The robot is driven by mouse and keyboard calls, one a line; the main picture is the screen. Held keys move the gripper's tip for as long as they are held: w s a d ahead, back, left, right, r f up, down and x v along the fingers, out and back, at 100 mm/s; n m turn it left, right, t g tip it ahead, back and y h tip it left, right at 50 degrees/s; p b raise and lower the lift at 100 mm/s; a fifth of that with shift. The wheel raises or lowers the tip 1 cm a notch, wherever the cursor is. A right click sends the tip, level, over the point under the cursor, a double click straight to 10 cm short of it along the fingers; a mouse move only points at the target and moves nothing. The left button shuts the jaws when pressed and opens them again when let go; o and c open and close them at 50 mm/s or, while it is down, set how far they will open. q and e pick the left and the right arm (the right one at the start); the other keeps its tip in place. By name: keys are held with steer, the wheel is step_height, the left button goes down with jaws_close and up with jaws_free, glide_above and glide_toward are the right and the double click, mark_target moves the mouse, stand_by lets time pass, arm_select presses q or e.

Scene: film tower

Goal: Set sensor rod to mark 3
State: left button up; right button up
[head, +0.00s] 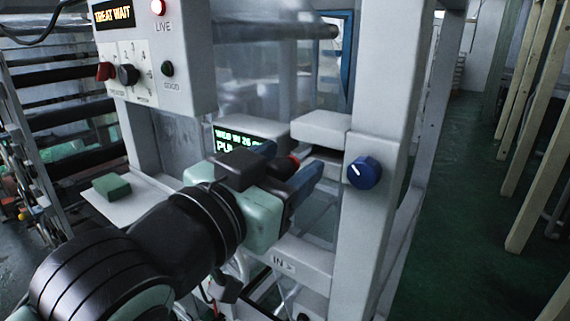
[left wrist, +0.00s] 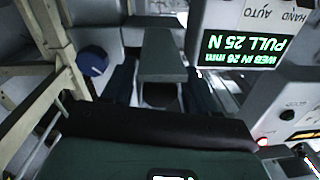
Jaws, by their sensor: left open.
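My left gripper (head: 291,160) is open in front of the machine, its two blue fingers pointing at the slot beside the right post. A small red-tipped part (head: 292,163), perhaps the end of the sensor rod, shows between the fingers; I cannot tell whether they touch it. In the left wrist view, which looks upside down, the open fingers (left wrist: 160,80) stand either side of a pale grey block (left wrist: 162,62). The rod's length and its marks are hidden or too small to read. My right gripper is not in view.
A display (left wrist: 243,50) reads "WEB IN 26 mm" and "PULL 25 N". A blue knob (head: 364,173) sits on the right post (head: 385,110). A control panel (head: 150,60) with knobs and a red LIVE lamp is at upper left. A green block (head: 111,187) lies on a shelf. Green floor is free at right.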

arm_select(q)
steer(key=shift+w+d, duration=0.1)
steer(key=shift+w, duration=0.05)
steer(key=shift+s+a, duration=0.25)
steer(key=shift+s, duration=0.05)
steer(key=b+v, duration=0.3)
steer(key=v, duration=0.9)
steer(key=shift+s+a+b, duration=0.15)
steer(key=shift+s+b, duration=0.2)
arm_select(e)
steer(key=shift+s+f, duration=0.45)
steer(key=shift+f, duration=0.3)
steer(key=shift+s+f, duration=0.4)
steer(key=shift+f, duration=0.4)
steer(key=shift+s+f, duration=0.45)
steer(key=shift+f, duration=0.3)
